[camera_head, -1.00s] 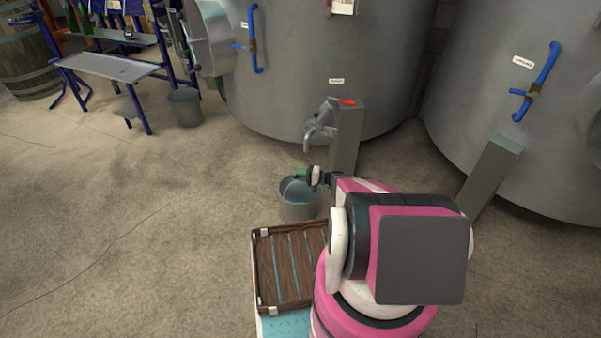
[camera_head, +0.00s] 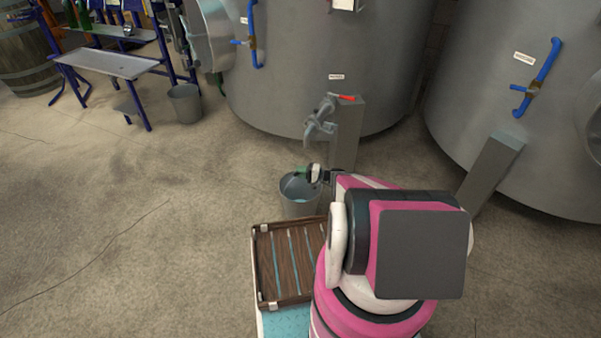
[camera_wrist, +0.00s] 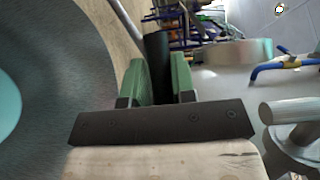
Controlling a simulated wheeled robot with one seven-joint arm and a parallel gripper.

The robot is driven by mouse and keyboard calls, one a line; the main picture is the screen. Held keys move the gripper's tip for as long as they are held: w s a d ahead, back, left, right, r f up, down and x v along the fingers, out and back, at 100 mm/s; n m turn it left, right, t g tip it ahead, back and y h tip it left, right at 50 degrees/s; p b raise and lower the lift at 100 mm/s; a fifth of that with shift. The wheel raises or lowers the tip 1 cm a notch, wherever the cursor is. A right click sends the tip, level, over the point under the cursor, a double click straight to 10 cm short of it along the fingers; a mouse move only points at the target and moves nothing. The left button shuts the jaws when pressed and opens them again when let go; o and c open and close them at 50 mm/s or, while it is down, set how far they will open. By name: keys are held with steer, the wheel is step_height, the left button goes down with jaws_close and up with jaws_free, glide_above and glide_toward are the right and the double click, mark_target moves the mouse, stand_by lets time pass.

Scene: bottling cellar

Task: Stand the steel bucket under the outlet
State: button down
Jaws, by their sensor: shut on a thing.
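The grey steel bucket (camera_head: 299,204) is just ahead of my gripper, below and in front of the outlet (camera_head: 320,125), a grey tap with a red lever on a post. My gripper (camera_head: 315,174) is at the bucket's rim. In the wrist view my gripper (camera_wrist: 157,80) has green pads shut on a dark bar, seemingly the bucket's handle grip. The bucket's curved inside (camera_wrist: 50,110) fills the left, with a teal patch at its bottom. The tap (camera_wrist: 290,115) is at the right. I cannot tell whether the bucket touches the floor.
Large grey tanks (camera_head: 320,50) stand behind the outlet, with another tank (camera_head: 500,100) and post at right. A brown slatted crate (camera_head: 290,262) is on my deck. Another grey bucket (camera_head: 186,104) stands by a blue rack (camera_head: 105,63). The floor at left is clear.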

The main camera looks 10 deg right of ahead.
steer(key=shift+f, duration=0.1)
steer(key=c, duration=0.9)
jaws_free()
steer(key=shift+o, duration=0.2)
steer(key=shift+f, duration=0.15)
steer(key=shift+d, duration=0.1)
steer(key=v, duration=1)
steer(key=shift+s+d, duration=0.15)
steer(key=shift+d, duration=0.1)
